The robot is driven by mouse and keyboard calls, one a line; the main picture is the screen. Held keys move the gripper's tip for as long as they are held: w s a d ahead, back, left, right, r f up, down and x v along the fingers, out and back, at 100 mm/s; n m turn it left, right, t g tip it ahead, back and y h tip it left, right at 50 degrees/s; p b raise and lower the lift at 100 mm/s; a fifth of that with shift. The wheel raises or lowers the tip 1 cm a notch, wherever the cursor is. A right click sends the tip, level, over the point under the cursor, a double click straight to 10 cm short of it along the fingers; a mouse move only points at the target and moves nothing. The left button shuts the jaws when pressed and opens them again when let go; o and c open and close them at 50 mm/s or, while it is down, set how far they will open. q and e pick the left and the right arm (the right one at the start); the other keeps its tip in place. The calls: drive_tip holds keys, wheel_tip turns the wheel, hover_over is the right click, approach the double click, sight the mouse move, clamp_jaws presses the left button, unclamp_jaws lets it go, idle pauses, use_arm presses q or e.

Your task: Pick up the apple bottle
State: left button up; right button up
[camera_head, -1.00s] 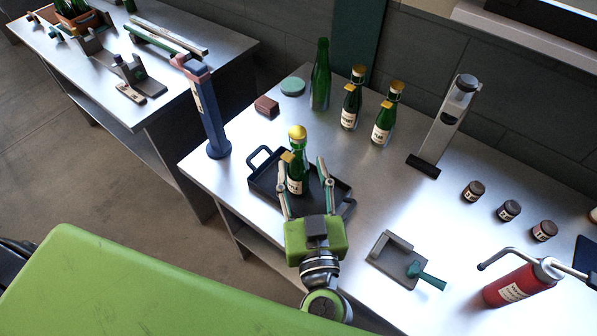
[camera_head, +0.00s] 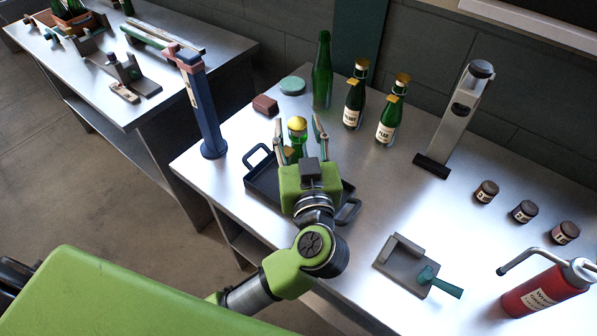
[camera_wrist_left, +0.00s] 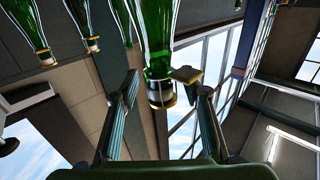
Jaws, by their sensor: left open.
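A green bottle with a gold cap (camera_head: 298,124) stands in the dark tray (camera_head: 262,190). My gripper hides its lower part and label, so I cannot read which bottle it is. My left gripper (camera_head: 299,121) is open, with one finger on each side of this bottle's upper part. In the left wrist view the bottle (camera_wrist_left: 157,62) shows neck-down between the spread fingers (camera_wrist_left: 160,82). I cannot tell whether either finger touches it. My right gripper is not in view.
Two gold-capped bottles, one (camera_head: 355,95) beside another labelled Pear (camera_head: 389,112), and a tall plain green bottle (camera_head: 322,70) stand behind. A blue post (camera_head: 203,110) rises left. A grey stand (camera_head: 455,118), small jars (camera_head: 525,211) and a red bottle (camera_head: 540,292) are right.

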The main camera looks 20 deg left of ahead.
use_arm(q)
clamp_jaws()
drive_tip(key=shift+r, duration=0.1)
drive_tip(key=shift+r, duration=0.1)
